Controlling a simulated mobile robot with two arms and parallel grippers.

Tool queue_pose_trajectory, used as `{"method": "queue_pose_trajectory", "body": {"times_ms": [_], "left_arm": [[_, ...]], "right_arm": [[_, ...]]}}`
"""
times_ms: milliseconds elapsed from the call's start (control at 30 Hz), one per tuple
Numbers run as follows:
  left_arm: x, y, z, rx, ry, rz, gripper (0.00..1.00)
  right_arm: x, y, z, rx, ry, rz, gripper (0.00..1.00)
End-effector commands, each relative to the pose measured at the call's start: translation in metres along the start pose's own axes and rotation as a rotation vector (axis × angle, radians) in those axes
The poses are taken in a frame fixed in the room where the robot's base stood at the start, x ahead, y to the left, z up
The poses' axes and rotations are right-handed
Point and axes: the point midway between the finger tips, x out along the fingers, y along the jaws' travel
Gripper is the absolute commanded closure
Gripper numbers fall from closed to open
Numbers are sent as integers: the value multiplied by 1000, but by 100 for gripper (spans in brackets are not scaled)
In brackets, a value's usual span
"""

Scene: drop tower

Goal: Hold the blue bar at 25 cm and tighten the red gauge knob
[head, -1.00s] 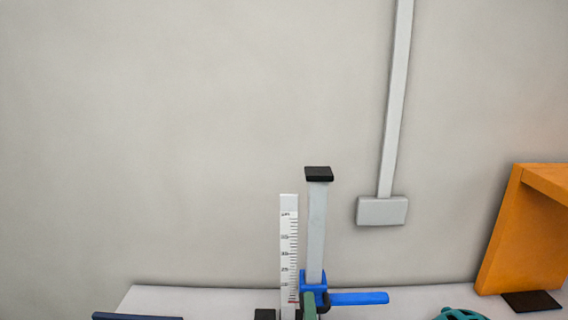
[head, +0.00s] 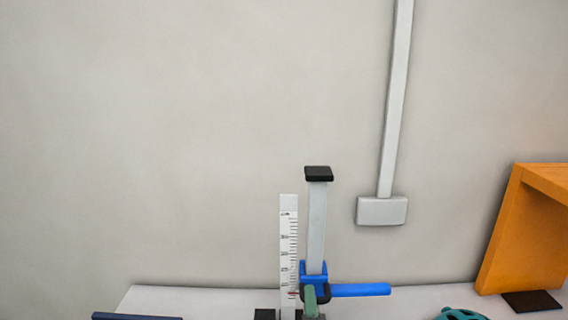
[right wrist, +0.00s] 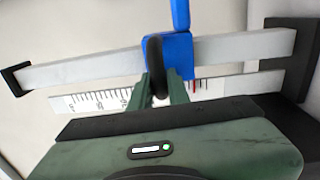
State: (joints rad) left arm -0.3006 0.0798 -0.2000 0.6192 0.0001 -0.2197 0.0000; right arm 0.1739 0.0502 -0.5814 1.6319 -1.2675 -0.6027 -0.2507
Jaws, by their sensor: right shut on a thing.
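The blue bar (head: 360,290) sticks out to the right from a blue carriage (head: 313,272) on the upright grey post, below the 25 mark of the white scale (head: 289,240). A small red mark (head: 292,295) shows low on the scale, also in the right wrist view (right wrist: 194,86). My right gripper (head: 311,298) is at the carriage. In the right wrist view its green fingers (right wrist: 160,88) are shut on a black loop handle (right wrist: 154,55) at the carriage. I cannot make out a red gauge knob. My left gripper is not in view.
The grey post (head: 317,220) has a black cap and stands just right of the scale. An orange shelf (head: 505,230) stands at the right, with a teal object (head: 460,314) before it. A dark blue object (head: 135,316) lies at the lower left.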

Motion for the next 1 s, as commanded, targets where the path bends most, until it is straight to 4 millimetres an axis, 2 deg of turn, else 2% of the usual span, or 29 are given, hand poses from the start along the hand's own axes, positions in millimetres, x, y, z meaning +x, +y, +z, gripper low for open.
{"method": "queue_pose_trajectory", "body": {"times_ms": [33, 200, 633, 1000], "left_arm": [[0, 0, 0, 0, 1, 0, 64], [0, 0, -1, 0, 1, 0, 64], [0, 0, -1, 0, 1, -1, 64], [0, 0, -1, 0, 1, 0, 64]], "right_arm": [[2, 10, 0, 4, 0, 11, 100], [2, 20, 0, 4, 1, 11, 100], [2, 25, 0, 3, 2, 12, 100], [4, 55, 0, 4, 2, 15, 100]]}}
